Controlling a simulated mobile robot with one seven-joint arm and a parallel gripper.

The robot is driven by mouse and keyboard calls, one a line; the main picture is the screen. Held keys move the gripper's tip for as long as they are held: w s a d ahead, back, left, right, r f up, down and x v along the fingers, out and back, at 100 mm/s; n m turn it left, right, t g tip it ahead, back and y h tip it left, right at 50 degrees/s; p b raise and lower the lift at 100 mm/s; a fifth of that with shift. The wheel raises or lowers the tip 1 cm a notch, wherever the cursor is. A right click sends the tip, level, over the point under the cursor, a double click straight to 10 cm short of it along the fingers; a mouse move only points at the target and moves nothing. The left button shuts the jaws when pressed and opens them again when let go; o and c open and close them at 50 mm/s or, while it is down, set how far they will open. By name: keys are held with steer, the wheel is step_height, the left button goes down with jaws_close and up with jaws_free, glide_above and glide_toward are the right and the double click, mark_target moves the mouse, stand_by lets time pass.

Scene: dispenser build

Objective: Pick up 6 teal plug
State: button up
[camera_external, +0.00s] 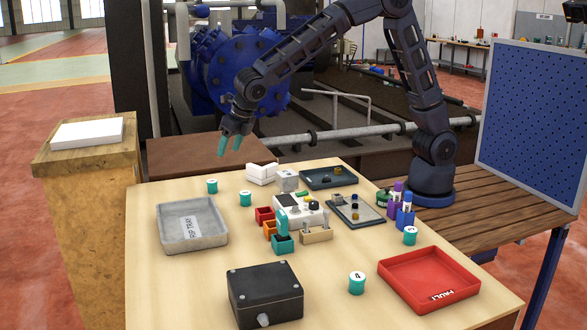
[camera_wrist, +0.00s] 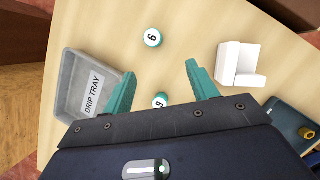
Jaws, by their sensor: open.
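Two teal plugs with white numbered tops stand upright near the table's far left. One plug (camera_external: 212,186) is closer to the far edge, the other (camera_external: 245,198) nearer the middle. The wrist view shows one plug (camera_wrist: 153,38) beyond the fingertips and another (camera_wrist: 160,100) between the fingers, partly hidden by my gripper body. Each top bears a digit that could be 6 or 9; I cannot tell which. My gripper (camera_external: 229,147) is open and empty, raised above the table's far side, its teal fingers (camera_wrist: 160,75) apart and touching no plug.
The grey drip tray (camera_external: 163,235) lies left and the white block (camera_external: 262,172) right of these plugs. Plugs marked 4 (camera_external: 356,284) and possibly 2 (camera_external: 410,236) stand near the red tray (camera_external: 392,268). A black box (camera_external: 264,287) sits at the front. Small bins and devices crowd the middle.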

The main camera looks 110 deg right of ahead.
mark_target(212, 181)
steer(key=w+f, duration=0.1)
steer(key=f, duration=0.1)
steer(key=w+d+f+n, duration=0.1)
steer(key=w+f, duration=0.1)
steer(key=f, duration=0.1)
steer(key=w+d+f+n, duration=0.1)
steer(key=f, duration=0.2)
steer(key=shift+w+f, duration=0.1)
steer(key=shift+w, duration=0.15)
steer(key=shift+d+x, duration=0.1)
steer(key=shift+x, duration=1.2)
steer(key=shift+d+x, duration=0.15)
steer(key=shift+x, duration=1.1)
steer(key=c, duration=1.1)
